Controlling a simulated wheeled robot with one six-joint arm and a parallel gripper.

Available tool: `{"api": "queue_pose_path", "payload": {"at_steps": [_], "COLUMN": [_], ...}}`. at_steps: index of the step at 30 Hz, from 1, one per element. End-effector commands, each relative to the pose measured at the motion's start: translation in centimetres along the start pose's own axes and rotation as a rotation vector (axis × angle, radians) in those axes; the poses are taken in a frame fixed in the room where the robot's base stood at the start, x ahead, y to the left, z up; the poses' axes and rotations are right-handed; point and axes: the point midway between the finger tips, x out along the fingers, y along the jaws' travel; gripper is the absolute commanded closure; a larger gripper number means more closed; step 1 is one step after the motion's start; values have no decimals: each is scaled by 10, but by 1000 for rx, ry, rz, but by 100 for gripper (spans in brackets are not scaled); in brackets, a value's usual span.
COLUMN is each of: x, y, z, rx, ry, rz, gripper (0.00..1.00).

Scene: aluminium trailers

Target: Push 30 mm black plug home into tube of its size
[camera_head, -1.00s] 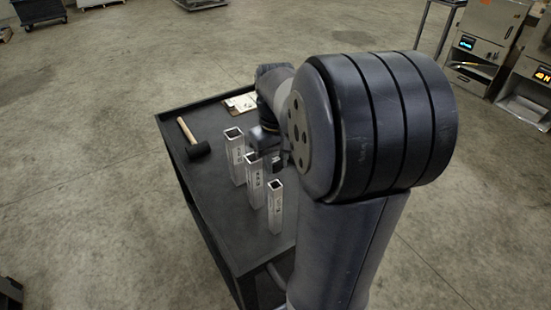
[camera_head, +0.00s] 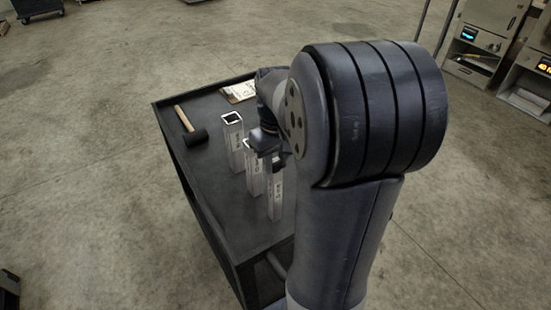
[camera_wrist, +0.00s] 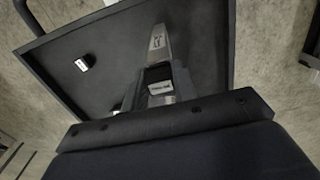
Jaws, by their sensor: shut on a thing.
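Three upright square aluminium tubes stand on the black cart: a far one (camera_head: 232,148), a middle one (camera_head: 253,182) and a near one (camera_head: 275,200). My gripper (camera_head: 274,160) is at the top of the near tube and hides its mouth. In the wrist view my gripper (camera_wrist: 160,82) is shut on a black plug (camera_wrist: 160,79) with a pale label. A labelled tube (camera_wrist: 157,42) shows beyond the plug. I cannot tell whether the plug touches or enters the tube.
A mallet (camera_head: 190,126) lies at the cart's left edge, and a clipboard (camera_head: 238,93) lies at its far edge. The wrist view shows a small black-and-white piece (camera_wrist: 85,62) on the cart top (camera_wrist: 110,45). The cart's left front is bare.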

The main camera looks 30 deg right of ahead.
Motion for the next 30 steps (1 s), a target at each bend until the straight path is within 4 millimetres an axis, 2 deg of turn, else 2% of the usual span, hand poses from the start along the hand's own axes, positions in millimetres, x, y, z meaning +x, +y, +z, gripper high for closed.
{"api": "queue_pose_path", "payload": {"at_steps": [12, 13, 21, 22, 30], "x": [9, 9, 10, 10, 5], "y": [0, 0, -1, -1, 0], "z": [1, 1, 2, 2, 0], "rx": [0, 0, 0, 0, 0], "ry": [-6, -7, -10, -9, -3], "rz": [-2, -2, -4, -3, -1], "gripper": [95, 73, 51, 48, 48]}}
